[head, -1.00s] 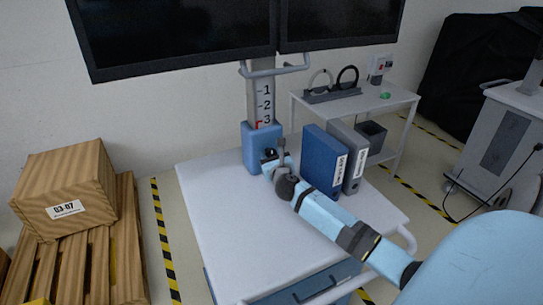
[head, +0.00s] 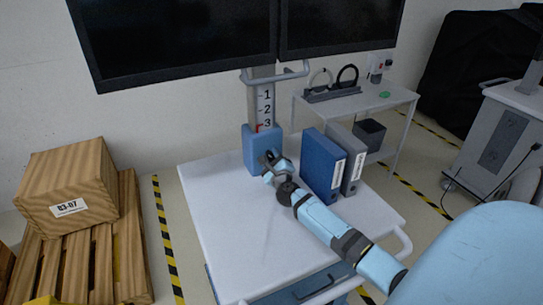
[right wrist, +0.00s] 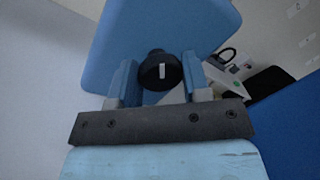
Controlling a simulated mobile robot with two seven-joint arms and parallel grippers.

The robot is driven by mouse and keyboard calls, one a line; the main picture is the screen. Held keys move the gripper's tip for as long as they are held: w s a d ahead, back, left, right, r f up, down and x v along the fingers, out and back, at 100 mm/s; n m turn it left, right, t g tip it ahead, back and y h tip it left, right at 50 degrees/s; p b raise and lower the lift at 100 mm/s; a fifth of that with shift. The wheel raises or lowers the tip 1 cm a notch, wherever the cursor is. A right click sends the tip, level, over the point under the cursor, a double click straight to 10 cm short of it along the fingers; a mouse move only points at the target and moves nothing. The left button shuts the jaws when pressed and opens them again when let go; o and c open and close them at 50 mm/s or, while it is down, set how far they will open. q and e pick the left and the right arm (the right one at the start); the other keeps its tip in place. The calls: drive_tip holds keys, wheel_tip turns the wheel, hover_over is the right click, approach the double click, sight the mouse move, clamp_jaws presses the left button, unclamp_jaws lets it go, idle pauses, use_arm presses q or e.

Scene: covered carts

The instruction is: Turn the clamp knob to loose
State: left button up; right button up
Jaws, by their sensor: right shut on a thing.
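The clamp knob (right wrist: 160,70) is black and round with a white line mark that stands nearly upright in the right wrist view. It sits on the front of the blue clamp block (head: 257,147), low on the post above the white cart top. My right gripper (head: 269,158) reaches the block from the front. In the right wrist view the fingers of this gripper (right wrist: 158,80) stand on both sides of the knob and are shut on it. In the head view the gripper mostly hides the knob. My left gripper is not in view.
The post carries a numbered scale (head: 265,107) and two dark screens (head: 180,40). Blue and grey binders (head: 320,165) stand close to the right of my arm. The cart top (head: 225,205) is clear at left. A wooden crate (head: 70,180) rests on a pallet at left.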

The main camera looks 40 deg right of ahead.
drive_tip(key=n, duration=0.3)
drive_tip(key=shift+t, duration=0.3)
drive_tip(key=n, duration=0.3)
drive_tip(key=n+y+p, duration=0.1)
drive_tip(key=n, duration=0.2)
drive_tip(key=shift+f+t+y, duration=0.15)
drive_tip(key=shift+t+y, duration=0.15)
drive_tip(key=shift+t, duration=0.1)
drive_tip(key=n+y, duration=0.1)
drive_tip(key=n, duration=0.4)
drive_tip(key=shift+n, duration=0.3)
drive_tip(key=shift+d+n+y+p, duration=0.1)
drive_tip(key=shift+n+y+p, duration=0.45)
drive_tip(key=shift+n, duration=1.55)
drive_tip(key=o, duration=0.9)
drive_tip(key=shift+s, duration=0.15)
